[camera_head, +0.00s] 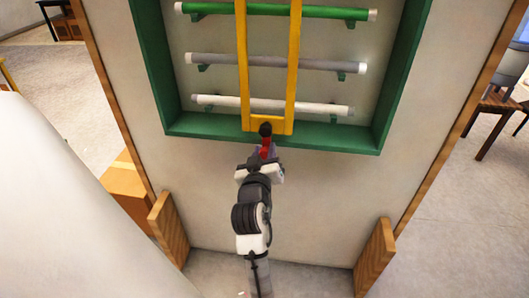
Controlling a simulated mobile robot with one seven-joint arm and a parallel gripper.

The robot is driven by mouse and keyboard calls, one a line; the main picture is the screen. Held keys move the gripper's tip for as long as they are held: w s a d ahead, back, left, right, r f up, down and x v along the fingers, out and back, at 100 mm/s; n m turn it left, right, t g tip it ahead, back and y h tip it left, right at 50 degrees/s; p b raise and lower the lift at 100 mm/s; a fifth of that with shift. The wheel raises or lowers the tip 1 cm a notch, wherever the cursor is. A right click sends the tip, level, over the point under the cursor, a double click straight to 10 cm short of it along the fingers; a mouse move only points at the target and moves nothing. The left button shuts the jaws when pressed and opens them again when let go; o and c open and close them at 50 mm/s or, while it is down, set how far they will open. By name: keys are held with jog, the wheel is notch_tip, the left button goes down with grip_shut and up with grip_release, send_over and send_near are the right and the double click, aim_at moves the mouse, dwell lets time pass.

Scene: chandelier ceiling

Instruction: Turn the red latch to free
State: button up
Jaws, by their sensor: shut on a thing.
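The red latch (265,152) is at the lower end of a yellow frame (270,123), just below the bottom edge of a green wall case (190,126). A dark round piece (265,130) sits right above the latch. My gripper (264,157) is at the latch and shut on it. My arm reaches up to it from below. The gripper's fingers and the lower part of the latch are partly hidden by my wrist.
Behind the yellow frame, a green rod (330,13), a grey rod (215,59) and a white rod (320,109) lie across the case on brackets. Wooden blocks (167,228) (375,257) stand below at both sides. A cardboard box (127,187) is at left.

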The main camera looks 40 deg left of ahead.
jog(key=shift+f+m+b, duration=0.1)
jog(key=shift+m+b, duration=0.3)
jog(key=shift+c, duration=0.4)
jog(key=m+b, duration=0.2)
jog(key=m, duration=0.1)
jog(key=shift+b, duration=0.3)
jog(key=m+b, duration=0.3)
jog(key=m, duration=0.2)
jog(key=shift+d, duration=0.15)
jog(key=m+b, duration=0.2)
jog(key=m, duration=0.2)
jog(key=shift+w+m+b, duration=0.1)
jog(key=shift+m+b, duration=0.25)
jog(key=shift+m, duration=0.05)
jog(key=m+b, duration=0.2)
jog(key=m, duration=0.2)
jog(key=shift+d+m, duration=0.1)
jog(key=shift+m, duration=0.2)
jog(key=o, duration=1)
jog(key=shift+c, duration=0.2)
